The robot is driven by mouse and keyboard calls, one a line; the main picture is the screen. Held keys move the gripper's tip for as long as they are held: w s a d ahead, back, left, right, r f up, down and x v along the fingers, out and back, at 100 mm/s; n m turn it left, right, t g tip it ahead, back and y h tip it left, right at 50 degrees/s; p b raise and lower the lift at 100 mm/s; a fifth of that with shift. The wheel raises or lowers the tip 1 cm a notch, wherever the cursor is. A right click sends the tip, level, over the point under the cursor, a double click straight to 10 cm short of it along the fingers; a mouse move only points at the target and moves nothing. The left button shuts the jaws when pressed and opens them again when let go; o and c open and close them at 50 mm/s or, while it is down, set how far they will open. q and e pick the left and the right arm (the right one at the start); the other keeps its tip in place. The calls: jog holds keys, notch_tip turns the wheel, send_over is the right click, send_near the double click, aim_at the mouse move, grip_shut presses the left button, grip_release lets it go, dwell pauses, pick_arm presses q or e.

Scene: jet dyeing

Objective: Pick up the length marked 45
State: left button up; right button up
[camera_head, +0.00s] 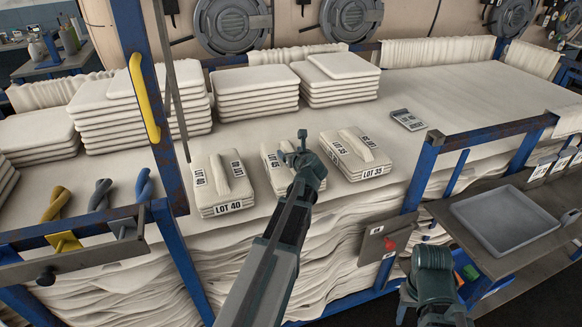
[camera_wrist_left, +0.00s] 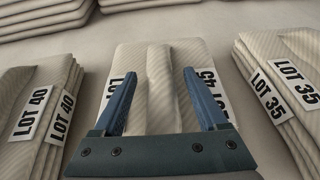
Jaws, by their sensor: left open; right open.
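The length marked 45 (camera_wrist_left: 155,60) is a cream folded bundle with a raised fold along its top, in the middle of three bundles. In the head view the middle bundle (camera_head: 276,178) is partly covered by my left arm. Its black-and-white label shows "LOT" and part of "45" in the left wrist view. My left gripper (camera_head: 300,152) is over it, open, with its blue fingers (camera_wrist_left: 162,98) on either side of the raised fold. I cannot tell whether they touch it. My right arm shows at the lower right; its fingers cannot be made out.
The LOT 40 bundle (camera_head: 222,187) lies to the left and the LOT 35 bundle (camera_head: 355,157) to the right, both close by. Folded stacks (camera_head: 255,92) stand behind. A blue post (camera_head: 150,95) rises at left. A grey tray (camera_head: 503,218) is at right.

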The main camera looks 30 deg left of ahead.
pick_arm(q)
grip_shut()
dwell(1.3)
